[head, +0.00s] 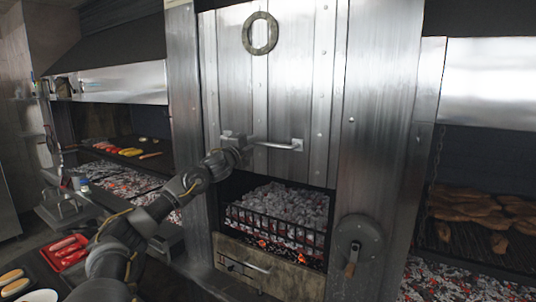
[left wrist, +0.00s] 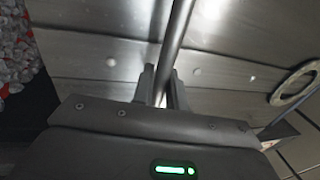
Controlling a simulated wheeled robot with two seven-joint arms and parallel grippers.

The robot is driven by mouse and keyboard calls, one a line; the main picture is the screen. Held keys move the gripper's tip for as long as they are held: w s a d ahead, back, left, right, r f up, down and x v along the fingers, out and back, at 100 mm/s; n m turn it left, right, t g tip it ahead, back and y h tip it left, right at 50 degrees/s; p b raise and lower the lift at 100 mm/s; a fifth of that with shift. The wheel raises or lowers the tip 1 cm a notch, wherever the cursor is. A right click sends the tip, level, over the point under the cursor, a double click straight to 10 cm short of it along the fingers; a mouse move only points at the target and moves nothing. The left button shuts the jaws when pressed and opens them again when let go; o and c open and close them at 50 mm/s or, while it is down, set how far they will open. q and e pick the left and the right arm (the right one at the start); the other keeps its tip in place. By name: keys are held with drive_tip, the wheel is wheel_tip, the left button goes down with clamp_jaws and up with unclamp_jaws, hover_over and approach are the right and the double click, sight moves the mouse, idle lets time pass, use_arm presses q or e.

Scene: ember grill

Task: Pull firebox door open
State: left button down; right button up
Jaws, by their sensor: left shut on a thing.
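The firebox door (head: 285,95) is a tall riveted metal panel in the middle of the head view, with a round ring (head: 260,33) near its top. Its bar handle (head: 285,146) runs across the lower part. My left gripper (head: 240,142) is shut on the left part of this handle. In the left wrist view, the bar (left wrist: 178,40) passes between my two fingers (left wrist: 162,85). Below the door's lower edge, the opening shows glowing coals (head: 280,213) behind a black grate. My right gripper is not in view.
A lower panel (head: 285,277) with its own handle sits beneath the coals. A round disc with a lever (head: 358,243) is on the right post. Grills with food flank the firebox. A red tray (head: 70,256) lies on the left counter.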

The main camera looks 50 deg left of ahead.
use_arm(q)
drive_tip(key=shift+s+a+r, duration=0.1)
drive_tip(key=shift+r, duration=0.65)
drive_tip(key=c, duration=1.6)
unclamp_jaws()
drive_tip(key=shift+o, duration=0.6)
drive_tip(key=shift+s, duration=0.15)
drive_tip(key=shift+f, duration=0.1)
drive_tip(key=shift+f, duration=0.1)
